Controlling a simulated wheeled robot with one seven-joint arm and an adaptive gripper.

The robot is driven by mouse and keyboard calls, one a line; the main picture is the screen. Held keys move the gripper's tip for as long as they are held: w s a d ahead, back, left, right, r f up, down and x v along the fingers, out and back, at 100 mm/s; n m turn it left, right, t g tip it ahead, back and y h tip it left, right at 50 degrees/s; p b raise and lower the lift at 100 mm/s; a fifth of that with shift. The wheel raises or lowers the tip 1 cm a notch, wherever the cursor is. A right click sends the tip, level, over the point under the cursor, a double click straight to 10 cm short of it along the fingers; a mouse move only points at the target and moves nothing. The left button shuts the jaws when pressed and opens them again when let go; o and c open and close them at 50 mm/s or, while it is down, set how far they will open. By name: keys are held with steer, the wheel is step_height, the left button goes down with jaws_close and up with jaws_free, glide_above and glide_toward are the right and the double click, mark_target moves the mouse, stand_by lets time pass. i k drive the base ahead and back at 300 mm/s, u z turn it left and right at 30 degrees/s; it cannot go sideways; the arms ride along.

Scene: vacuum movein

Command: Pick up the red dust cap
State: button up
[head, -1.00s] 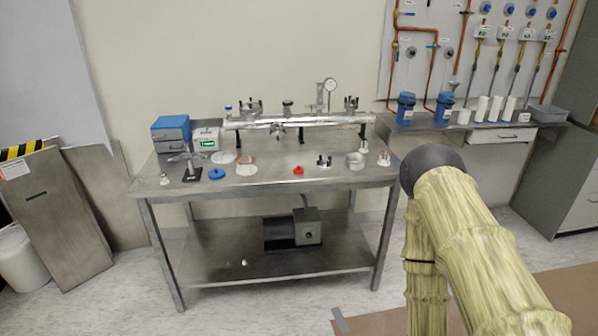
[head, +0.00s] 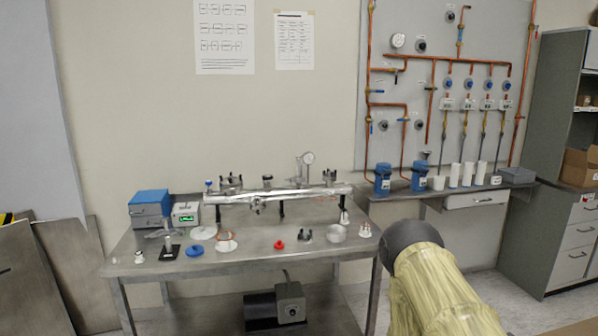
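The red dust cap (head: 279,245) is a small red piece on the steel table (head: 240,263), near the middle of its top, in the head view. It stands apart from the parts around it, with a dark-pronged fitting to its right. My arm shows at the lower right with a dark rounded joint and a pale yellow-green link. My gripper is not in the picture, so its fingers and whatever they may hold are hidden from me.
A blue cap (head: 194,251) and a small black stand (head: 169,250) lie left of the red cap. A metal tube manifold (head: 290,196) runs behind it. A metal cup (head: 337,233) stands to the right. A side bench (head: 430,190) holds blue canisters and white cylinders.

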mark_target(278, 245)
steer(key=k, duration=0.45)
steer(key=z, duration=0.9)
steer(key=i, duration=1)
steer(key=u, duration=0.55)
steer(key=i, duration=0.6)
steer(key=u, duration=0.65)
